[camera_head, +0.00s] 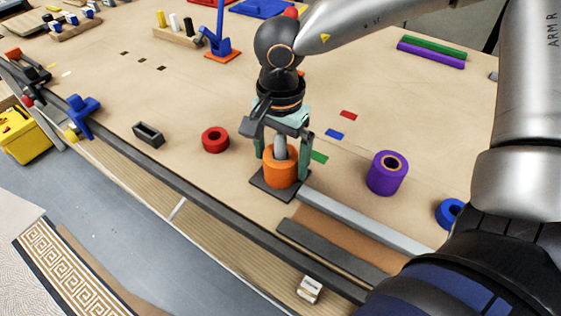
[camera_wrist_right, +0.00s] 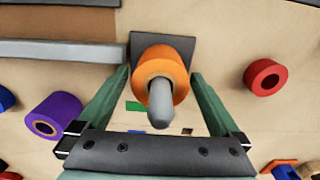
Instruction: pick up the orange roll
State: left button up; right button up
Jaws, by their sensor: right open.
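The orange roll (camera_head: 281,172) stands upright on a dark square base (camera_head: 262,187), with a grey rounded peg (camera_head: 280,147) rising through its middle. In the right wrist view the roll (camera_wrist_right: 157,66) and the peg tip (camera_wrist_right: 161,108) lie between the green fingers. My right gripper (camera_head: 281,166) is open and points down over the peg, one finger on either side of the roll. Whether the fingers touch the roll, I cannot tell. My left gripper is not in view.
A red ring (camera_head: 215,140) lies left of the roll, and a purple roll (camera_head: 387,173) stands to its right. A grey bar (camera_head: 365,222) runs close beside the base. A small dark open box (camera_head: 148,134) sits near the table's front edge. A blue ring (camera_head: 449,214) lies farther right.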

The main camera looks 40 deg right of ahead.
jog(key=shift+f, duration=0.1)
jog(key=c, duration=1.4)
notch_tip(320, 180, up, 35)
jog(key=p, duration=0.8)
dwell(0.3)
